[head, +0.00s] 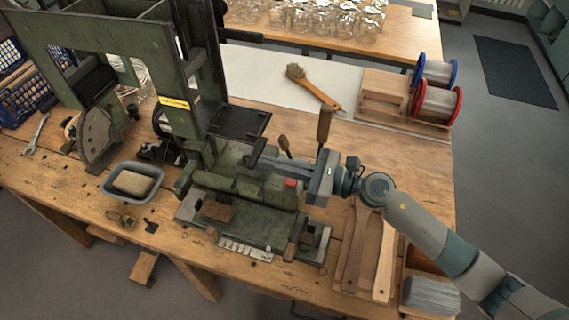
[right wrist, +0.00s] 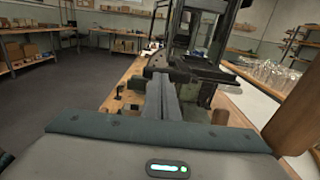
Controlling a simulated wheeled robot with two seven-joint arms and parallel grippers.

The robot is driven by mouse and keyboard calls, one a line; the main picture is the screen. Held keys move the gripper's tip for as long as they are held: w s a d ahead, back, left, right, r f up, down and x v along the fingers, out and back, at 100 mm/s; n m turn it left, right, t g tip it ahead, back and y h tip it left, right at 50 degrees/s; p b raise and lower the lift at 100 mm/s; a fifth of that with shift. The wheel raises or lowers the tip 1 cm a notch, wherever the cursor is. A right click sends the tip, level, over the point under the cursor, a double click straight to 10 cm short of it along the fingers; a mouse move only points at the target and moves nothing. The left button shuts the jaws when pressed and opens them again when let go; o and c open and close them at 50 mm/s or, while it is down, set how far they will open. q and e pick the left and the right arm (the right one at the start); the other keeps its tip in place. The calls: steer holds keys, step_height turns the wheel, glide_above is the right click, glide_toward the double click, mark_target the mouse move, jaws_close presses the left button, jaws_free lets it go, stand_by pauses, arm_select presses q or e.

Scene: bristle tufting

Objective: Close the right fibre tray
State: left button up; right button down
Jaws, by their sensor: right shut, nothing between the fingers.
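The green tufting machine (head: 190,95) stands on the bench. Low olive-green box-like parts (head: 262,192) sit at its front, one with a red piece on it. I cannot tell for sure which part is the right fibre tray or whether it is open. My right gripper (head: 258,160) reaches in from the right above these parts, its fingers pointing left toward the machine. Its fingers are together and empty; they also show in the right wrist view (right wrist: 160,88), pointing at the machine's frame. Contact cannot be made out. My left gripper is not in view.
Wooden handles (head: 324,125) stand upright beside my right gripper. Thread spools (head: 437,103) and a brush (head: 314,88) lie behind. Wooden paddles (head: 365,250) lie at the right front. A grey tub (head: 133,182) sits left. The bench is clear right of the paddles' far end.

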mark_target(238, 131)
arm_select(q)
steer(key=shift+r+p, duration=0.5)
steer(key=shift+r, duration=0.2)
arm_select(e)
steer(key=x, duration=1.1)
steer(key=shift+r, duration=0.15)
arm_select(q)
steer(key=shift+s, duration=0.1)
arm_select(e)
steer(key=shift+a, duration=0.15)
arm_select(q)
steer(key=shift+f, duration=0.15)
